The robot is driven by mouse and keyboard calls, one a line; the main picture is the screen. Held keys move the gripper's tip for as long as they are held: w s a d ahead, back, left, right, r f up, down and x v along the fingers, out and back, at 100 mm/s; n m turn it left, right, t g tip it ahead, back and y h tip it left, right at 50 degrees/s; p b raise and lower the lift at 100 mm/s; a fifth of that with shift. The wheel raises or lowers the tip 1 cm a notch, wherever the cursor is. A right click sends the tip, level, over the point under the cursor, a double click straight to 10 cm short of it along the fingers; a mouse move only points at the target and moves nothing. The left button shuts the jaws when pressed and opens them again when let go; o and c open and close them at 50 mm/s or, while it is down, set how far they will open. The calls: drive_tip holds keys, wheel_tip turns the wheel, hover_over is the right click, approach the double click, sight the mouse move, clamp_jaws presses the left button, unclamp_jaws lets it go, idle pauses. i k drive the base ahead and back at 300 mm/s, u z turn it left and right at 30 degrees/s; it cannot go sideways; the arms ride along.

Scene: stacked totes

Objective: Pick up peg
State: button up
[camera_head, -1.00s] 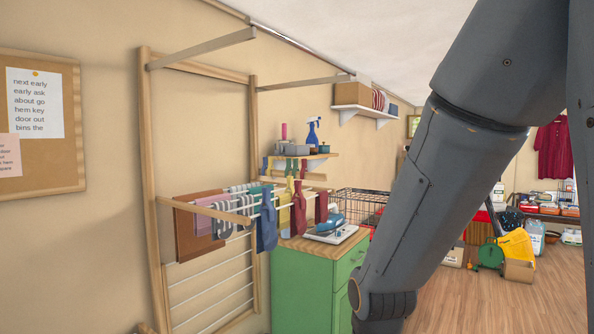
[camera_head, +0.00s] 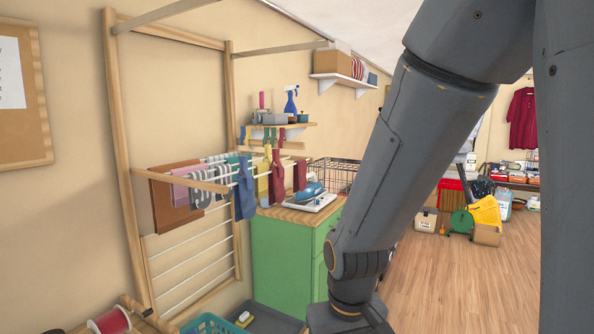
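I cannot make out a peg in the head view. It may be hidden or too small to tell. My arm fills the right side of the view and reaches down to the bottom edge. My gripper's fingers are below the frame, so I cannot see whether they hold anything.
A wooden drying rack (camera_head: 122,150) with hanging cloths stands on the left. A teal basket (camera_head: 208,325) and a red spool (camera_head: 112,322) show at the bottom. Open wooden floor (camera_head: 460,280) lies right.

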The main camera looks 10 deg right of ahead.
sight(282, 137)
drive_tip(key=z, duration=0.8)
drive_tip(key=i, duration=1.4)
drive_tip(key=u, duration=0.1)
